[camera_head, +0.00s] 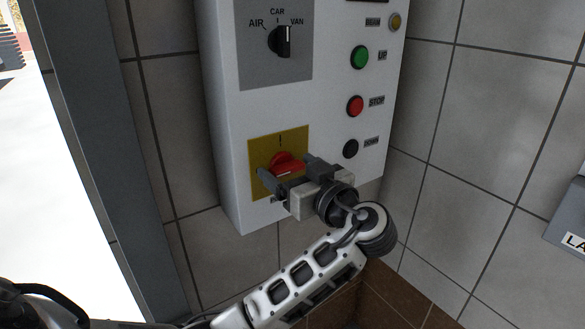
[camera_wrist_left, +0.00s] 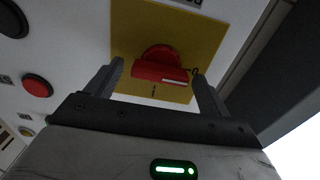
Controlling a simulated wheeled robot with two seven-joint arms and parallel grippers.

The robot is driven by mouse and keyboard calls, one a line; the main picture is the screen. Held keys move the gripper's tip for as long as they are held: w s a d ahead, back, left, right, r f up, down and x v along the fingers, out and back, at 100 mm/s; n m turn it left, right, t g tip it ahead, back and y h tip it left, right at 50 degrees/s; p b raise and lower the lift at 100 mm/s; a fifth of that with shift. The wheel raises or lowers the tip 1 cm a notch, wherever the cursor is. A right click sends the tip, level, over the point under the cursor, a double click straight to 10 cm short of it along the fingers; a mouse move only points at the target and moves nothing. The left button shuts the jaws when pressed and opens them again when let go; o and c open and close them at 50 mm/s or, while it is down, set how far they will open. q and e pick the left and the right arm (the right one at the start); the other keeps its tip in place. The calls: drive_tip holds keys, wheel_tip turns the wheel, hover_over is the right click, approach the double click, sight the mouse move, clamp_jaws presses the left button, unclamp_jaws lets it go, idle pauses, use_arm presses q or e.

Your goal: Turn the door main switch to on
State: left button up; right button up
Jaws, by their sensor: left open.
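The door main switch is a red rotary knob (camera_head: 284,164) on a yellow square plate (camera_head: 262,146), low on the white control box. Its handle lies roughly sideways, with a white mark near one end; an "I" mark is above it on the plate. My left gripper (camera_head: 289,169) is open in front of the knob, with one finger at each side of it. In the left wrist view the red knob (camera_wrist_left: 160,66) sits between the two separated fingers (camera_wrist_left: 158,82). I cannot tell whether either finger touches it. My right gripper is not in view.
The white control box (camera_head: 225,120) hangs on a tiled wall. Above is a black selector (camera_head: 280,41) marked AIR, CAR, VAN. To the right are a green UP button (camera_head: 359,57), a red STOP button (camera_head: 355,105) and a black DOWN button (camera_head: 350,148), close to the gripper.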

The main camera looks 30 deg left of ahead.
use_arm(q)
drive_tip(key=c, duration=1)
drive_tip(key=m, duration=0.4)
drive_tip(key=shift+w+b, duration=0.1)
drive_tip(key=shift+b, duration=0.2)
drive_tip(key=m, duration=0.5)
drive_tip(key=shift+d, duration=0.1)
drive_tip(key=m, duration=0.4)
drive_tip(key=shift+w+f+m+p, duration=0.1)
drive_tip(key=shift+m+p, duration=0.2)
drive_tip(key=shift+m, duration=0.1)
drive_tip(key=shift+f+m, duration=0.1)
drive_tip(key=shift+m, duration=1.9)
